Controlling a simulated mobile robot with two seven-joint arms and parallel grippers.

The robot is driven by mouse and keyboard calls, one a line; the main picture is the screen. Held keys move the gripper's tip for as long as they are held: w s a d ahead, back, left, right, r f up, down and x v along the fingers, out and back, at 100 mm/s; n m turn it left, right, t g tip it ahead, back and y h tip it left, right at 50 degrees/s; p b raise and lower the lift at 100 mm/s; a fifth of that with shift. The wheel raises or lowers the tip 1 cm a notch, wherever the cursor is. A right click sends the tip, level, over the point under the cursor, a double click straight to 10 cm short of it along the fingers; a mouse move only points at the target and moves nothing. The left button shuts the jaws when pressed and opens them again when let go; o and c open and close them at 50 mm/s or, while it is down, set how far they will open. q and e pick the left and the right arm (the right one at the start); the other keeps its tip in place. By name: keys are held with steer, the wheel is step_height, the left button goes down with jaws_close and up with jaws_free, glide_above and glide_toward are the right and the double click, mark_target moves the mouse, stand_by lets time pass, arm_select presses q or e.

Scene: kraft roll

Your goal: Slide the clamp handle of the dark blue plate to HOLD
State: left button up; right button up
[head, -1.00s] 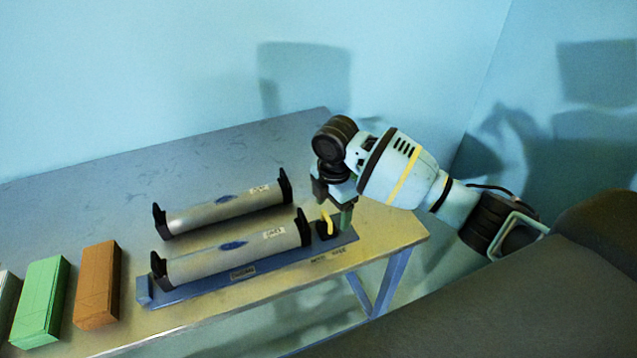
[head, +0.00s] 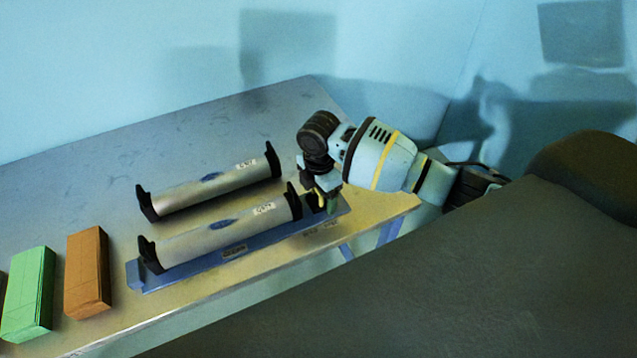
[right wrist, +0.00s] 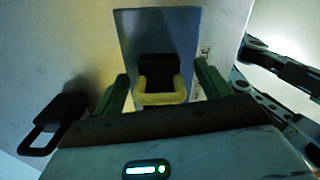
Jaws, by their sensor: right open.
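The dark blue plate (head: 195,276) lies along the near edge of the table, with a silver roll (head: 225,236) between black end brackets on it. At its right end my right gripper (head: 331,203) is low over the plate and covers most of the clamp in the head view. In the right wrist view the yellow U-shaped clamp handle (right wrist: 160,98) projects from a black block (right wrist: 158,68) on the plate. The green fingers of my right gripper (right wrist: 161,88) are open, one on each side of the handle, apart from it. My left gripper is not in view.
A second silver roll (head: 210,188) in black brackets stands behind. An orange box (head: 87,272) and a green box (head: 28,293) stand at the left. The table (head: 100,190) is clear at the back. A black loop-shaped part (right wrist: 55,122) shows at left in the wrist view.

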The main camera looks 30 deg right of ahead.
steer(key=shift+f, duration=0.4)
steer(key=shift+c, duration=0.2)
steer(key=c, duration=1.1)
steer(key=shift+a, duration=0.15)
